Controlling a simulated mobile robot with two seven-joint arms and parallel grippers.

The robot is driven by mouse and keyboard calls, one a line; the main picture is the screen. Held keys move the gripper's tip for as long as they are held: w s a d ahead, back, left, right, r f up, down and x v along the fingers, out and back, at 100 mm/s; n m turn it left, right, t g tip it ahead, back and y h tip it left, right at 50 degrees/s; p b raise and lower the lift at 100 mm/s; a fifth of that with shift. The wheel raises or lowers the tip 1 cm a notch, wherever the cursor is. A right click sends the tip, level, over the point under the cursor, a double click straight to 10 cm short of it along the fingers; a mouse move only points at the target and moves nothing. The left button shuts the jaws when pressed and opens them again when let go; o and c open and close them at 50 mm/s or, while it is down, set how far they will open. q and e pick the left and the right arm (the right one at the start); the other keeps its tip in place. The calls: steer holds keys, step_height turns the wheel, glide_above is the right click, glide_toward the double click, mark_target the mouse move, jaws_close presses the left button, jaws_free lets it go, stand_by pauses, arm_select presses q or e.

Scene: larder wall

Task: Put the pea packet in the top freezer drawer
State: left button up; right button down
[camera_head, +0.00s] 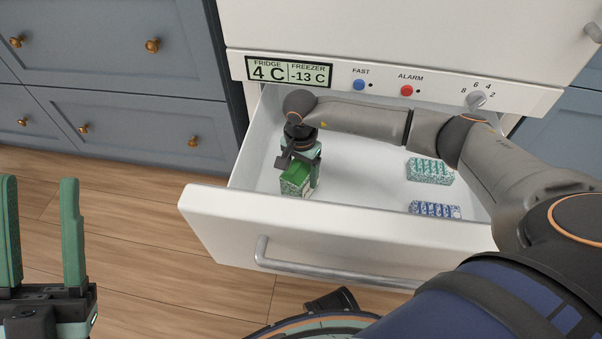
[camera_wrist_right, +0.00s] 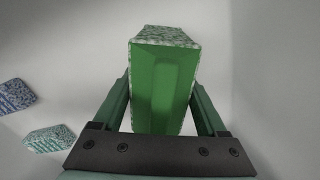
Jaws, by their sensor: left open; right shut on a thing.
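The pea packet (camera_head: 294,179) is a green box with speckled sides. My right gripper (camera_head: 301,174) is shut on it, inside the open top freezer drawer (camera_head: 226,228), toward the drawer's left side. In the right wrist view the packet (camera_wrist_right: 163,85) sits between the two fingers of the right gripper (camera_wrist_right: 161,105), with the pale drawer interior behind. I cannot tell whether the packet touches the drawer floor. My left gripper (camera_head: 42,235) is open and empty at the far left, outside the drawer above the wooden floor.
A teal-and-white packet (camera_head: 430,171) and a blue-and-white packet (camera_head: 434,210) lie in the drawer's right part. The drawer's middle floor is clear. A bar handle (camera_head: 330,268) runs along its front. The control panel (camera_head: 390,85) is above; blue cabinets (camera_head: 110,80) stand left.

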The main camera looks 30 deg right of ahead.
steer(key=shift+f, duration=0.1)
jaws_free()
steer(key=shift+r, duration=0.45)
step_height(320, 180, up, 11)
steer(key=p, duration=0.4)
steer(key=shift+f, duration=0.2)
steer(key=shift+r, duration=0.4)
